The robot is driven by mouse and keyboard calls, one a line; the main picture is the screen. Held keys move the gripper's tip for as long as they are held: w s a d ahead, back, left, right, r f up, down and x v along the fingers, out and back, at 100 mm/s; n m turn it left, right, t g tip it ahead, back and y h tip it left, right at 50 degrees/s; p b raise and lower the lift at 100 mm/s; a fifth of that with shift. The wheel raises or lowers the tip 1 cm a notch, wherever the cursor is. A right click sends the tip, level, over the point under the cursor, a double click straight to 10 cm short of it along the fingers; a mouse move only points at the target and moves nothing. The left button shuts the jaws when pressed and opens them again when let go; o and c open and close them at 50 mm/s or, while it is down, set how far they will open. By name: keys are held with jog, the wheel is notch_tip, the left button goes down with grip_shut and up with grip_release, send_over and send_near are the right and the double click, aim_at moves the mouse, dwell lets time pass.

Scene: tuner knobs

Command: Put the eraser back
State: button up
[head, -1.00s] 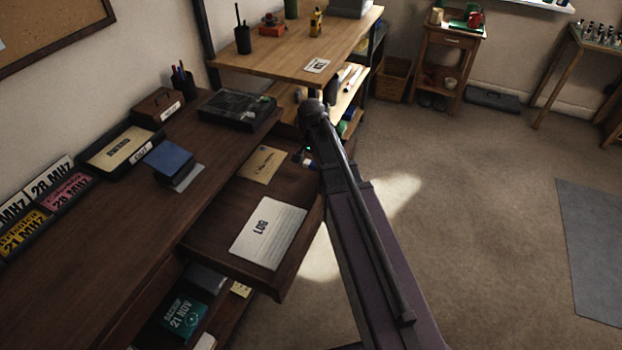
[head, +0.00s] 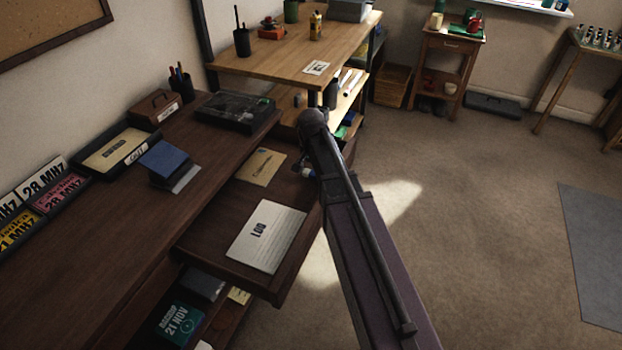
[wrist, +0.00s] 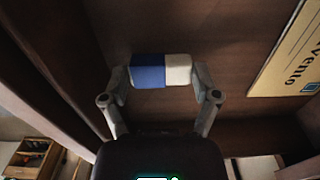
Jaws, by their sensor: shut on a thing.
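A blue-and-white eraser (wrist: 148,70) sits crosswise between the fingertips of my gripper (wrist: 164,77) in the wrist view. My gripper is shut on its two ends. In the head view the gripper (head: 303,168) is at the right side of the pulled-out drawer (head: 214,233), mostly hidden by my arm. A bit of the eraser's blue (head: 308,172) shows there. The drawer's brown floor is behind the eraser in the wrist view; I cannot tell whether they touch.
The drawer holds a tan envelope (head: 261,167) and a white LOG book (head: 266,235). A wooden shelf unit (head: 285,65) stands behind. Open carpet lies to the right.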

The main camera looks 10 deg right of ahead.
aim_at(311, 173)
jog(key=shift+f+b, duration=0.55)
jog(key=shift+f, duration=0.35)
jog(key=shift+f, duration=0.2)
jog(key=o, duration=0.8)
jog(key=shift+r, duration=0.15)
notch_tip(311, 173, up, 12)
jog(key=p, duration=1.2)
jog(key=shift+r, duration=0.1)
jog(key=shift+s, duration=0.1)
jog(key=s+n, duration=0.2)
jog(key=s, duration=0.3)
jog(key=s+n, duration=0.2)
jog(key=s, duration=0.3)
jog(key=s+n, duration=0.3)
jog(key=s, duration=0.2)
jog(key=shift+s, duration=0.4)
